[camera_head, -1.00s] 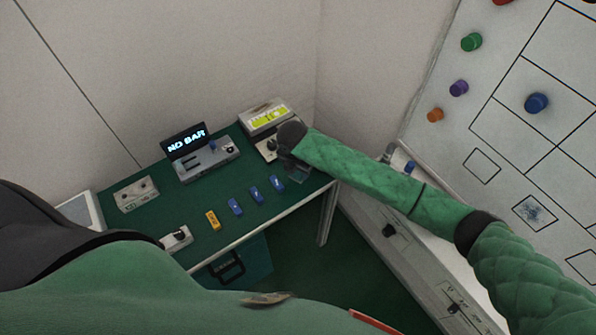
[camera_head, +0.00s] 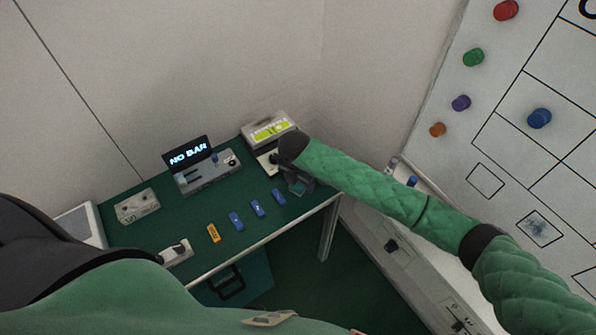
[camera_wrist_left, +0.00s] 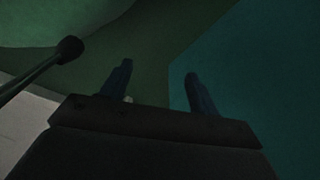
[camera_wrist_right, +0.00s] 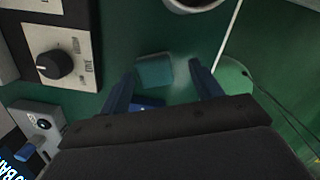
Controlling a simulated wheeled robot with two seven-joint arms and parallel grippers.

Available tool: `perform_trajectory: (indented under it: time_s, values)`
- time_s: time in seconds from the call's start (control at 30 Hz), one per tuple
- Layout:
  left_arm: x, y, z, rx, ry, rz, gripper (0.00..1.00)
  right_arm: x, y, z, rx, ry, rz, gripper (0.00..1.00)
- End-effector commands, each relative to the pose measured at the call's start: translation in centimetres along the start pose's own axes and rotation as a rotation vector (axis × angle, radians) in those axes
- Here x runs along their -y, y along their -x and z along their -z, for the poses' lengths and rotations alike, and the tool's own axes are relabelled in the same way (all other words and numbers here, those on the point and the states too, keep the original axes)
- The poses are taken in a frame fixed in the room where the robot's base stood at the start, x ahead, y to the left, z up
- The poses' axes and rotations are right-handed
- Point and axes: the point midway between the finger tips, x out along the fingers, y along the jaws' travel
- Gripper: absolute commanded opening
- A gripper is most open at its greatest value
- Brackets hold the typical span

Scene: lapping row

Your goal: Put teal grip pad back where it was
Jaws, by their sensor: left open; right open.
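The teal grip pad (camera_wrist_right: 154,71) is a small flat square on the green table, seen in the right wrist view. My right gripper (camera_wrist_right: 161,78) is open, with its fingers on either side of the pad in that view; I cannot tell whether they touch it. In the head view my right gripper (camera_head: 302,184) is over the table's right end and hides the pad's surroundings. My left gripper (camera_wrist_left: 158,75) is open and empty in the left wrist view, near a teal surface (camera_wrist_left: 245,80).
A knob panel (camera_wrist_right: 55,62) lies left of my right gripper. A marked whiteboard (camera_head: 505,130) stands right.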

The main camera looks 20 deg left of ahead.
Motion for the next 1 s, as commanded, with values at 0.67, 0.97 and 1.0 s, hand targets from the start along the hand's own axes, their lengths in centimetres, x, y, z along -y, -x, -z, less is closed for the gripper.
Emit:
perform_trajectory:
  time_s: [0.67, 0.97, 1.0]
  values:
    - [-2.1, 5.5, 5.7, 0.036, 0.025, -0.028, 0.61, -0.1, 9.6, 0.0, 0.0, 0.001, -0.001, 0.65]
    - [-2.2, 6.2, 6.0, 0.041, 0.026, -0.03, 0.61, 0.0, 10.4, 0.0, -0.001, 0.001, 0.0, 0.65]
    - [-2.2, 6.2, 6.0, 0.041, 0.026, -0.03, 0.61, 0.0, 10.4, 0.0, -0.001, 0.001, 0.0, 0.65]
